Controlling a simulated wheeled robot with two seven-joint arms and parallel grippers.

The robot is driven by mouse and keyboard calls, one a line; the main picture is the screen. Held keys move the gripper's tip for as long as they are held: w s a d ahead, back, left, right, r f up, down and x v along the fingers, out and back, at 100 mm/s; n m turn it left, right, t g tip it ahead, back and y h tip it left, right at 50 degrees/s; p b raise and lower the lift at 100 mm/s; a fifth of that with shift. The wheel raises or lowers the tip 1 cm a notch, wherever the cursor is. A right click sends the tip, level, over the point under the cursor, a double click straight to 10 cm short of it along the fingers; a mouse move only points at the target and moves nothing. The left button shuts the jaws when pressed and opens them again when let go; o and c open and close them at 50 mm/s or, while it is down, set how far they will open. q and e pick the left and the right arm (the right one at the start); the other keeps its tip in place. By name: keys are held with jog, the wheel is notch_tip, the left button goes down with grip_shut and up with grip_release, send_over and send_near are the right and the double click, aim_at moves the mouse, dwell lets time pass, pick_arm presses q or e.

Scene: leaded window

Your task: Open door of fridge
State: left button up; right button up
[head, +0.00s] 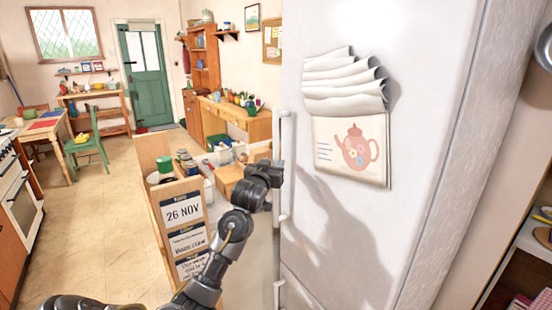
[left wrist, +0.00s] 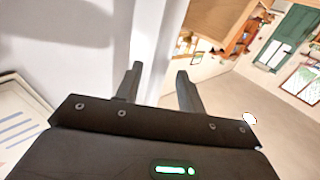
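The white fridge (head: 320,235) fills the right middle of the head view, and its upper door looks shut. A pale vertical bar handle (head: 283,137) runs along the door's left edge. My left gripper (head: 277,173) is at the handle's middle, its arm coming up from the bottom. In the left wrist view its two dark fingers (left wrist: 158,85) stand apart. The pale handle (left wrist: 162,45) shows in the gap between them, with no clear sign of the fingers closing on it. Whether either finger touches it I cannot tell. My right gripper is out of view.
A wooden stand with date cards (head: 183,210) and a crowded counter are just left of the gripper. Open floor (head: 95,225) lies further left, with a green chair (head: 85,150) and table. Shelves (head: 525,265) are at the right.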

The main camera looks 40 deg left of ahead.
aim_at(275, 162)
pick_arm(q)
jog(key=shift+x, duration=1.75)
grip_shut()
